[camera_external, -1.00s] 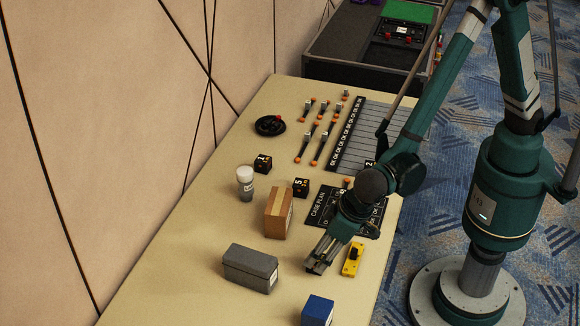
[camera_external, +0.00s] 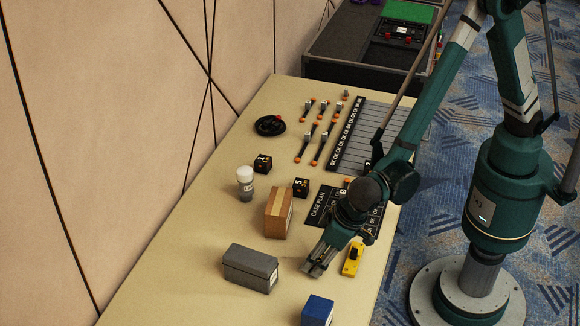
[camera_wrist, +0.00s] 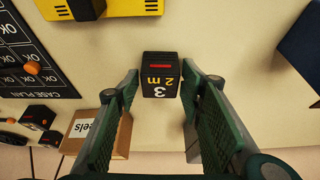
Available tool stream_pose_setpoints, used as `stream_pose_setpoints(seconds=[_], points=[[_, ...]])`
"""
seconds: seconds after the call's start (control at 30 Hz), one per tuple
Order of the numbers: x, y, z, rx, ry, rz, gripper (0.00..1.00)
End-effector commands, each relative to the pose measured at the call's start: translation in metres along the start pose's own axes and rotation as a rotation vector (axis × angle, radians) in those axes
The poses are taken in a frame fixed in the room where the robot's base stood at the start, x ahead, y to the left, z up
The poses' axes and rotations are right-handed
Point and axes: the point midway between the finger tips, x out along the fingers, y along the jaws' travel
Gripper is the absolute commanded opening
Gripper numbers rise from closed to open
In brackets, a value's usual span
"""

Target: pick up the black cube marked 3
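A black cube (camera_wrist: 160,75) with a white 3-like mark, yellow characters and a red bar lies in the wrist view between my fingertips. My gripper (camera_wrist: 160,88) is open, with one green padded finger on each side of the cube and a small gap at both sides. In the external view my gripper (camera_external: 314,266) is low over the table, between the grey box and the yellow object. It hides this cube there. Two other black cubes, marked 1 (camera_external: 263,163) and 5 (camera_external: 301,188), stand farther up the table.
Close by stand a grey box (camera_external: 249,267), a cardboard box (camera_external: 278,212), a yellow object (camera_external: 352,260) and a blue box (camera_external: 317,311). A white-capped jar (camera_external: 245,182) and the black case plan board (camera_external: 325,205) lie beyond. The table's left part is clear.

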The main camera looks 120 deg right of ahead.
Motion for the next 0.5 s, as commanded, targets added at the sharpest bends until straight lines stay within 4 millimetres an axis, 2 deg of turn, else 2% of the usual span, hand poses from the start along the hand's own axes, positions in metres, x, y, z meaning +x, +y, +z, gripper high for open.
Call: stream_pose_setpoints(seconds=[0.03,0.13,0.17,0.5], points=[[0.0,0.0,0.0,0.0,0.0,0.0,0.31],[0.0,0.0,0.0,0.0,0.0,0.0,0.17],[0.0,0.0,0.0,0.0,0.0,0.0,0.16],[-0.0015,0.0,-0.0006,0.0,0.0,0.0,0.16]])
